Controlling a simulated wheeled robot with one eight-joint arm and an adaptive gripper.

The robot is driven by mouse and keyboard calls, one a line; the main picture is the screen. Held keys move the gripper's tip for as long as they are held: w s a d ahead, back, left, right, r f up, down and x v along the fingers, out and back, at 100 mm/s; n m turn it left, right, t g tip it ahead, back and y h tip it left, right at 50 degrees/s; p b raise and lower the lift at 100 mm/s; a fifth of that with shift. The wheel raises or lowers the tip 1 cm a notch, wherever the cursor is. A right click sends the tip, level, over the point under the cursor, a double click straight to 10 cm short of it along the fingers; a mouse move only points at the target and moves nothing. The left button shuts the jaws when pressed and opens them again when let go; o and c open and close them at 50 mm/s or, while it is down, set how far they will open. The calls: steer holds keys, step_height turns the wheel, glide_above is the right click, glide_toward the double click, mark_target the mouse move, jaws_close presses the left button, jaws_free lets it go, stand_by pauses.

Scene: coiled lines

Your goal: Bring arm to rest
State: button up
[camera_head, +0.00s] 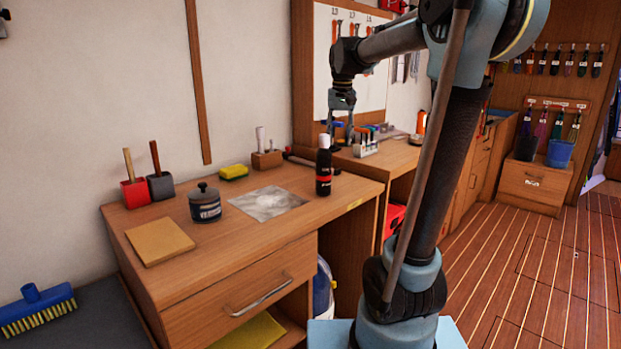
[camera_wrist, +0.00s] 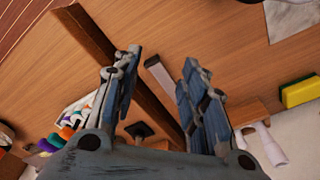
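My arm stands up at the right of the head view and reaches over to the back bench. My gripper (camera_head: 341,130) hangs pointing down above that bench, near the tool rack. In the wrist view my gripper (camera_wrist: 162,58) has its two fingers well apart with nothing held between them. A tool with a pale-ended dark handle (camera_wrist: 161,74) lies on the wood beyond the fingers. I cannot tell how high the fingertips are above the surface.
The workbench (camera_head: 286,262) holds a black bottle (camera_head: 324,168), a grey jar (camera_head: 205,204), a yellow sponge (camera_head: 234,172) and a tan pad (camera_head: 160,241). A rack of small tools (camera_head: 365,147) stands by my gripper. The plank floor (camera_head: 545,270) at right is clear.

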steer(key=s+d+f, duration=0.3)
steer(key=s+f, duration=0.5)
steer(key=s, duration=0.1)
steer(key=s+d+f, duration=0.3)
steer(key=s+f, duration=0.6)
steer(key=s, duration=0.1)
steer(key=s+d+f+t, duration=0.1)
steer(key=s+d+f, duration=0.2)
steer(key=s+f, duration=0.6)
steer(key=shift+s+d, duration=0.25)
steer(key=shift+s, duration=0.35)
steer(key=shift+f, duration=0.1)
steer(key=shift+w+f, duration=0.15)
steer(key=shift+w, duration=0.25)
